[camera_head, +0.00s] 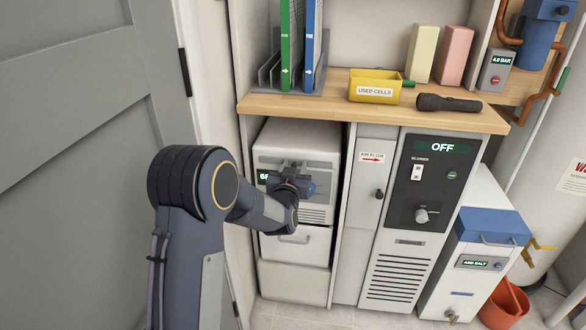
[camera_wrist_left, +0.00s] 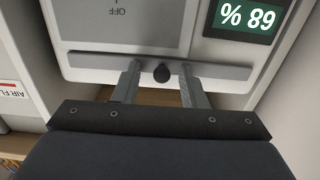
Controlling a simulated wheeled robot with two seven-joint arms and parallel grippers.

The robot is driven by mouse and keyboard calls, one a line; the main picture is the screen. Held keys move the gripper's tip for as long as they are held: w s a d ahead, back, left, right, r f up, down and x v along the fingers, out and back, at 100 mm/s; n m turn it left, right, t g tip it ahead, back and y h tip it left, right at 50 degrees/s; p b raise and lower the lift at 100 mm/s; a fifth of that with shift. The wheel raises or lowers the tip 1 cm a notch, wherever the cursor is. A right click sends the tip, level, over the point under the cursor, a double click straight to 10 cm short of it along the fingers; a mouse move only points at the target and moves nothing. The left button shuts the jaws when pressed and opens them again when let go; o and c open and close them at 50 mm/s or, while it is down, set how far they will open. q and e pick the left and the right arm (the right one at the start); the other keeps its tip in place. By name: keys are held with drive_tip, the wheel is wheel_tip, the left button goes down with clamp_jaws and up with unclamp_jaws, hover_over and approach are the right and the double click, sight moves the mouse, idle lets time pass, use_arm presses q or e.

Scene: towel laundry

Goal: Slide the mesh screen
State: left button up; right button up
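No mesh texture is clear enough to tell in either view. My left gripper (camera_head: 300,183) is at the front of a white appliance (camera_head: 280,140) in the lower left cabinet bay. In the left wrist view my left gripper (camera_wrist_left: 160,82) has its two fingers apart, on either side of a small dark knob (camera_wrist_left: 162,73). The knob sits on a grey horizontal strip (camera_wrist_left: 95,61). Gaps show between knob and fingers. A grey panel (camera_wrist_left: 125,25) marked OFF, upside down, and a lit percent display (camera_wrist_left: 248,16) are on the same face. My right gripper is not in view.
A wooden counter (camera_head: 310,107) overhangs the appliance, holding a yellow bin (camera_head: 375,88) and a flashlight (camera_head: 448,103). A white drawer (camera_head: 290,243) lies below. A narrow AIR FLOW panel (camera_head: 370,190) stands to the right, and a grey door (camera_head: 75,180) to the left.

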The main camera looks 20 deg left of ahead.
use_arm(q)
drive_tip(key=shift+s, duration=0.1)
drive_tip(key=v, duration=0.7)
drive_tip(key=shift+s+p, duration=0.3)
drive_tip(key=shift+p, duration=0.05)
drive_tip(key=shift+d, duration=0.1)
